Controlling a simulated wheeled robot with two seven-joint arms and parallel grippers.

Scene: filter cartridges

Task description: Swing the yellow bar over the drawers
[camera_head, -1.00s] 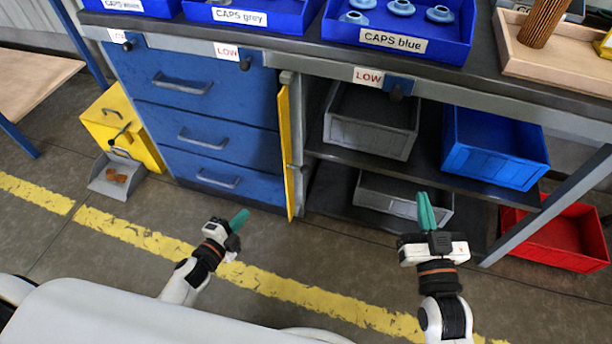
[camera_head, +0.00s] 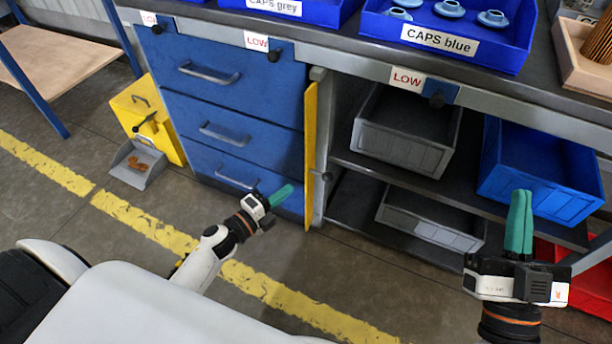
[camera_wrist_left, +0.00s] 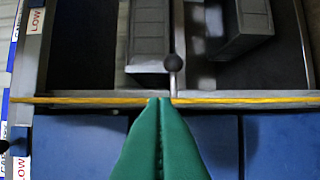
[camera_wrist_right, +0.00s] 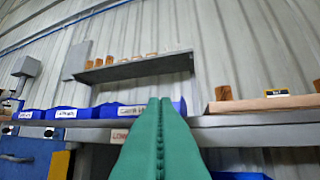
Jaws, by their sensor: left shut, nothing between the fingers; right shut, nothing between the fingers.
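The yellow bar (camera_head: 310,152) stands upright along the right edge of the blue drawers (camera_head: 232,122), seen nearly edge-on. Whether the tips touch the bar, I cannot tell. My right gripper (camera_head: 520,222) is shut and empty, in front of the right-hand shelves, pointing up.
Grey bins (camera_head: 404,140) and a blue bin (camera_head: 540,175) sit on the open shelves right of the bar. A yellow box (camera_head: 148,118) and a grey dustpan (camera_head: 137,165) stand left of the drawers. The floor in front is clear.

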